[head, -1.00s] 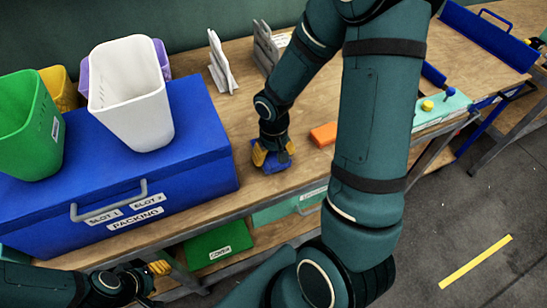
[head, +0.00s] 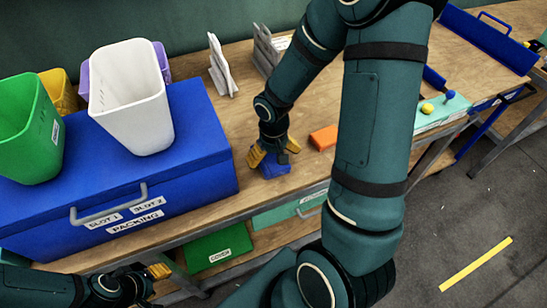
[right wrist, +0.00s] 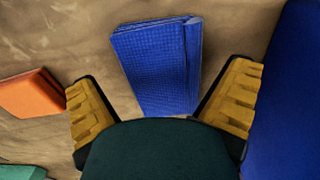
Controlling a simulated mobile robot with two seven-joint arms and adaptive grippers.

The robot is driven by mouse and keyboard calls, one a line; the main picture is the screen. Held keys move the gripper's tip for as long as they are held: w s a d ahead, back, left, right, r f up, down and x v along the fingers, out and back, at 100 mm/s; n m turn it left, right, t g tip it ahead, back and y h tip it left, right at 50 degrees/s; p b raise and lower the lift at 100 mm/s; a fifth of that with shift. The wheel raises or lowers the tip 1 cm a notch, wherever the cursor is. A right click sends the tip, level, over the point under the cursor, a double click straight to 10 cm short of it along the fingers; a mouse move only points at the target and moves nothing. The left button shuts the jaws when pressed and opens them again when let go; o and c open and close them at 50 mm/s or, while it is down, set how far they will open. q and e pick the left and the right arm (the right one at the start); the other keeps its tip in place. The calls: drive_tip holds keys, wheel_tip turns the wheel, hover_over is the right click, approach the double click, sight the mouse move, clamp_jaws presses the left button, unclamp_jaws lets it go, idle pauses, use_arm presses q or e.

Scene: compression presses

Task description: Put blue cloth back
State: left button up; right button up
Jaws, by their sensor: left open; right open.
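The blue cloth (head: 271,169) is a folded block lying on the wooden table, to the right of the blue packing box. My right gripper (head: 273,153) is just above it with its yellow fingers spread. In the right wrist view the cloth (right wrist: 158,65) lies between and beyond the open fingers, and I see no grip on it. My left gripper (head: 150,275) is open and low at the bottom left, in front of the table and away from the cloth.
The blue packing box (head: 200,140) stands close left of the right gripper, carrying white (head: 130,95) and green (head: 30,130) bins. An orange block (head: 323,137) lies right of the cloth. White upright holders (head: 222,66) stand behind. A green cover box (head: 217,247) sits below.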

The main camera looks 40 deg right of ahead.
sight(274, 160)
use_arm(q)
drive_tip(key=r+p, duration=0.2)
drive_tip(key=r, duration=0.1)
drive_tip(key=shift+s+r+p, duration=0.15)
drive_tip(key=shift+s+p, duration=0.2)
drive_tip(key=shift+p, duration=0.05)
use_arm(e)
wheel_tip(274, 160, up, 11)
drive_tip(key=shift+f, duration=0.2)
